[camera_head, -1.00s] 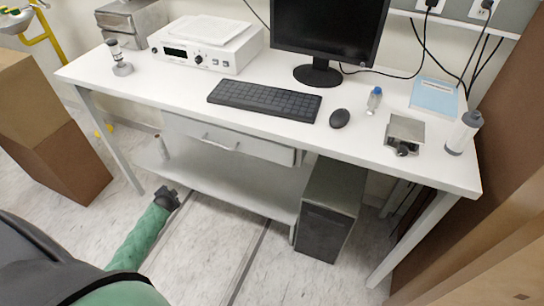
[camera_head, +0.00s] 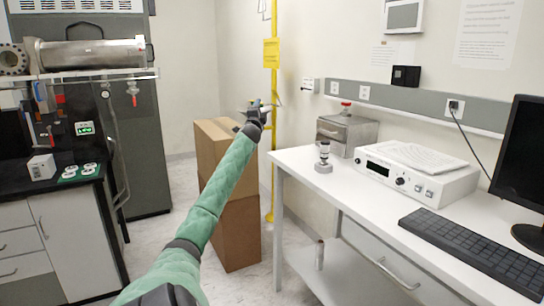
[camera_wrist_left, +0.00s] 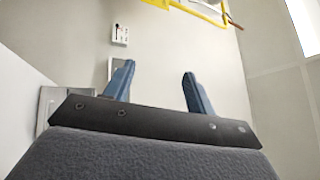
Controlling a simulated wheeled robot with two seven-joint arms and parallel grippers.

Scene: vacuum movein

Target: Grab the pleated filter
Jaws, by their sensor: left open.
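My left gripper (camera_head: 257,106) is raised at the end of my green-sleeved arm, in front of the yellow pole and above the brown boxes. In the left wrist view its two blue fingers (camera_wrist_left: 158,78) stand apart with nothing between them. I cannot single out a pleated filter for certain. A small grey-and-white upright piece with a round base (camera_head: 323,160) stands on the white desk, to the right of the gripper in the head view. A pale cylinder (camera_head: 319,255) stands on the desk's lower shelf. My right gripper is not in view.
The white desk (camera_head: 300,160) carries a metal box (camera_head: 346,134), a white instrument (camera_head: 415,175), a keyboard (camera_head: 470,250) and a monitor. Brown boxes (camera_head: 230,225) stand beside the yellow pole (camera_head: 272,70). A black counter is at left. Floor shows between.

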